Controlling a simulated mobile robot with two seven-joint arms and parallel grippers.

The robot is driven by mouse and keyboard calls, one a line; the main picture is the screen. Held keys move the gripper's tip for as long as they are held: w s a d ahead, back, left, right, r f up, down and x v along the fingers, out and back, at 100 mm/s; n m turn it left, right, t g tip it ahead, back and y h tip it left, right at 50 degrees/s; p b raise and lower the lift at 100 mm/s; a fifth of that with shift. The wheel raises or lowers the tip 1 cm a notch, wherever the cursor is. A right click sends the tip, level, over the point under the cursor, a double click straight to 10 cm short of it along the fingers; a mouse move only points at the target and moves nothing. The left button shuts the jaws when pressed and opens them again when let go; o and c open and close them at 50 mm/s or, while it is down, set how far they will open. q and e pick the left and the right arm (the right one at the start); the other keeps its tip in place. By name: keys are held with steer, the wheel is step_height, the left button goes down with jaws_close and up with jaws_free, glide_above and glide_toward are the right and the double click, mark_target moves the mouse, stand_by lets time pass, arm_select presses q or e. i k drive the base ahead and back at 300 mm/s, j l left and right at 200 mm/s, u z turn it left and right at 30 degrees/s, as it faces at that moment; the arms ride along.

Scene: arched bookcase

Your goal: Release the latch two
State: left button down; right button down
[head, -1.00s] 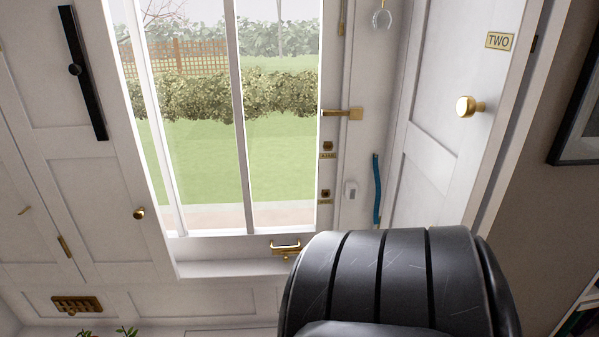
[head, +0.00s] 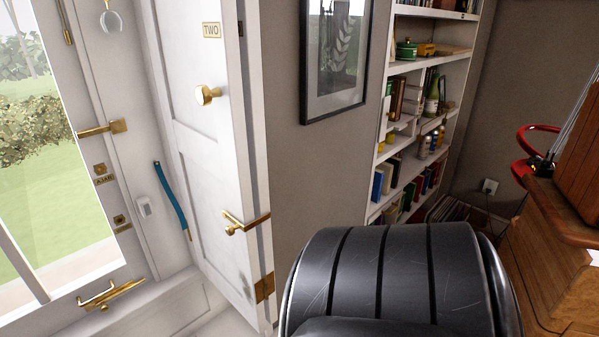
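The white door panel (head: 200,165) stands left of centre in the head view. A brass plate reading "TWO" (head: 211,30) is near its top, with a round brass knob (head: 207,95) below. A brass latch (head: 245,222) sits lower on the panel, its bar reaching to the panel's right edge. I cannot tell whether the latch is engaged. Neither of my grippers is in view.
A window with brass fittings, including a lever handle (head: 103,129), is at left. A blue strap (head: 172,200) hangs beside the panel. A framed picture (head: 335,60) and a bookcase (head: 377,208) are right of it. A wooden piece with a red ring (head: 535,140) stands far right.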

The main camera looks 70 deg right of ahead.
mark_target(230, 230)
steer(key=z, duration=1.7)
